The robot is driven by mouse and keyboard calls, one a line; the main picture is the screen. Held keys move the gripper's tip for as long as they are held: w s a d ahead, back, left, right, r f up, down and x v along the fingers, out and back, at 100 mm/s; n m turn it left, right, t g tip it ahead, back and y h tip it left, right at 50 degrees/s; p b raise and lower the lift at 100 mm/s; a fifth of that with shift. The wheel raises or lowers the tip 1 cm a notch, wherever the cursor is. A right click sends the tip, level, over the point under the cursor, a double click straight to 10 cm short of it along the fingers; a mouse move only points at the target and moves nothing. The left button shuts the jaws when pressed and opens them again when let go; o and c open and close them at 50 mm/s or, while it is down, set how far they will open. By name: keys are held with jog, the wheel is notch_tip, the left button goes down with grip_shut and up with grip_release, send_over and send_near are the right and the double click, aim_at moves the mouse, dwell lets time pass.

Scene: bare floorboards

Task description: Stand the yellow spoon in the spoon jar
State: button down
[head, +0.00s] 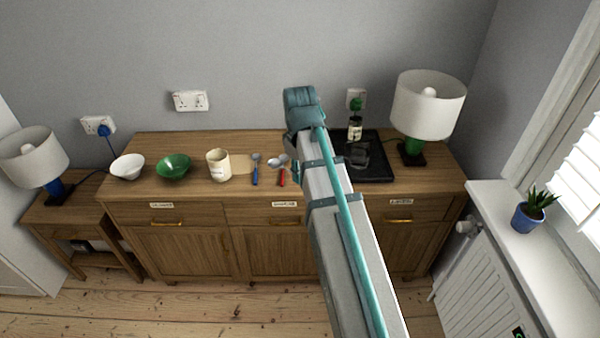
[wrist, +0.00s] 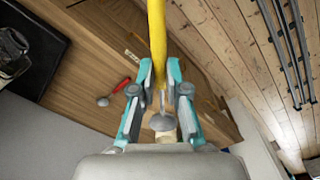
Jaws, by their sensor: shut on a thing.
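The yellow spoon (wrist: 157,35) is held between the fingers of my gripper (wrist: 160,88) in the wrist view. Its yellow handle runs up out of the picture, and a grey metal bowl (wrist: 162,123) shows between the fingers. In the head view my arm hides most of the gripper, and the yellow handle does not show. The cream spoon jar (head: 218,166) stands upright on the sideboard, with a label on its front. It is left of my gripper, with spoons lying between.
A blue-handled spoon (head: 255,175) and a red-handled spoon (head: 282,177) lie right of the jar. A green bowl (head: 174,167) and white bowl (head: 128,167) stand left of it. A black tray (head: 376,176) with glassware and a lamp (head: 428,105) are at the right.

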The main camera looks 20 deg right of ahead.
notch_tip(320, 180, up, 4)
jog(key=p, duration=0.2)
jog(key=shift+f+p, duration=0.2)
jog(key=shift+p, duration=0.1)
jog(key=w+d+n+h, duration=0.4)
jog(key=w+n+h, duration=0.15)
jog(key=w, duration=0.25)
jog(key=w+d+n+h, duration=0.3)
jog(key=w+n+h, duration=0.1)
jog(key=w+n, duration=0.35)
jog(key=w+a+r+n+t+y, duration=0.1)
jog(key=w+a+n+t+y, duration=0.2)
jog(key=w+a+n+t, duration=1)
jog(key=a+t, duration=0.1)
jog(key=t, duration=0.3)
jog(key=shift+w+a+r+y, duration=0.25)
jog(key=shift+a+y, duration=0.1)
jog(key=shift+a, duration=0.05)
